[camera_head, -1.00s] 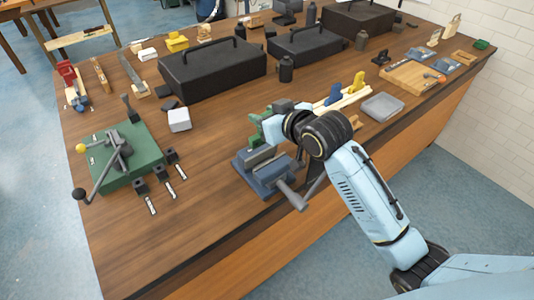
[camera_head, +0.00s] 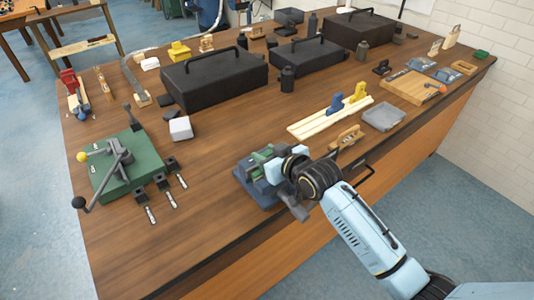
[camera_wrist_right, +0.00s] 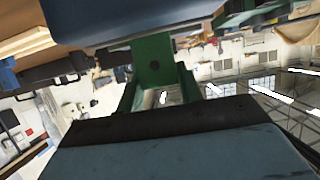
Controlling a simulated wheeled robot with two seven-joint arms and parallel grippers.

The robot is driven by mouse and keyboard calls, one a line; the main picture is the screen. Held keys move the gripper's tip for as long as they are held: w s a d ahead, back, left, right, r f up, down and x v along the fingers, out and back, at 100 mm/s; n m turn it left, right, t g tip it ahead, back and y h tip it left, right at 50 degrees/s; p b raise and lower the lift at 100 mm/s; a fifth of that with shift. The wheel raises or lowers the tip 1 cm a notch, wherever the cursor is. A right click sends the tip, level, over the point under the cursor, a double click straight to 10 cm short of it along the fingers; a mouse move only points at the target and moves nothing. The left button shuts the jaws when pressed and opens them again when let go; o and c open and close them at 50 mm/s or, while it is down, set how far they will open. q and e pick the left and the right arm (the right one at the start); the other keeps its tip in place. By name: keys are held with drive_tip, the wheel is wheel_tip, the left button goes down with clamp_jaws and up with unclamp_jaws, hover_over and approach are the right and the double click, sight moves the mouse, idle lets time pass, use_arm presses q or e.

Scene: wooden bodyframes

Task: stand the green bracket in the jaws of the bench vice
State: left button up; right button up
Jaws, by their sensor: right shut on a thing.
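The green bracket (camera_head: 261,155) is in my right gripper (camera_head: 268,160), low over the blue-grey bench vice (camera_head: 246,181) near the table's front edge. My gripper and wrist cover much of the vice and part of the bracket. I cannot tell whether the bracket's foot is down between the vice jaws. In the right wrist view the green bracket (camera_wrist_right: 153,62) fills the middle, with a hole in its upright plate and arms spreading below it. My left gripper is not in view.
A green plate with a lever clamp (camera_head: 128,170) lies to the left, with several small dark blocks beside it. A white block (camera_head: 180,128) and a large black toolbox (camera_head: 212,78) stand behind. A pale wooden rail (camera_head: 322,120) and a grey tray (camera_head: 383,117) lie to the right.

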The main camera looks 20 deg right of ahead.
drive_tip(key=o, duration=1.1)
drive_tip(key=shift+f, duration=0.15)
drive_tip(key=shift+s+r, duration=0.1)
drive_tip(key=shift+r, duration=0.15)
drive_tip(key=v, duration=1.2)
